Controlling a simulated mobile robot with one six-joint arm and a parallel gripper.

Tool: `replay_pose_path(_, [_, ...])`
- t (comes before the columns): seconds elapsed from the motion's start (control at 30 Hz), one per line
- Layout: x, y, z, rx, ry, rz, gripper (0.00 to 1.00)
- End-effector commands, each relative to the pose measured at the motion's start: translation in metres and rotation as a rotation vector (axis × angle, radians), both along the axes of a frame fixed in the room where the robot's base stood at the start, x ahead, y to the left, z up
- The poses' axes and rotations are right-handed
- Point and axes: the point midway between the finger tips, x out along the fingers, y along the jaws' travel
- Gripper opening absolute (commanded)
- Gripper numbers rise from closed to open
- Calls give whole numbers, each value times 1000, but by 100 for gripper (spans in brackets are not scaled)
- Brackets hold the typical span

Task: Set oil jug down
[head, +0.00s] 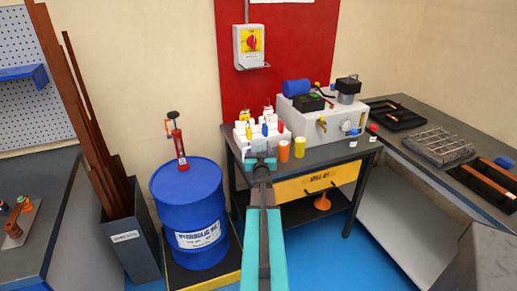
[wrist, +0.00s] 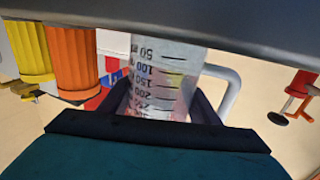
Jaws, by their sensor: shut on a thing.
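The oil jug (wrist: 165,75) is a translucent measuring jug with dark volume marks and a pale handle (wrist: 228,88) on its right side in the wrist view. My gripper (wrist: 165,108) is shut on it, one dark finger on each side. The wrist picture appears upside down, and the jug's upper and lower ends are cut off or covered. In the head view my gripper (head: 262,160) is at the front left of the bench (head: 350,152). There the jug is largely hidden by my gripper, and I cannot tell whether it touches the bench.
White block-like parts with coloured pieces (head: 255,130) and a hydraulic unit (head: 310,118) are behind. A blue drum (head: 188,215) with a red hand pump (head: 179,150) stands left.

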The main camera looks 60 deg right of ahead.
Motion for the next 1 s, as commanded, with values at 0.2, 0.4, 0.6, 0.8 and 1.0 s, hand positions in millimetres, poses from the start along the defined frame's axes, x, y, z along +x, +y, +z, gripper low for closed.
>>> replay_pose_path(0.2, [0,0,-1,0,0,0,75])
replay_pose_path(0.4, [0,0,-1,0,0,0,75])
replay_pose_path(0.6, [0,0,-1,0,0,0,75])
replay_pose_path(0.8, [0,0,1,1,-1,0,75])
replay_pose_path(1.0, [-9,13,-2,-1,-1,1,75])
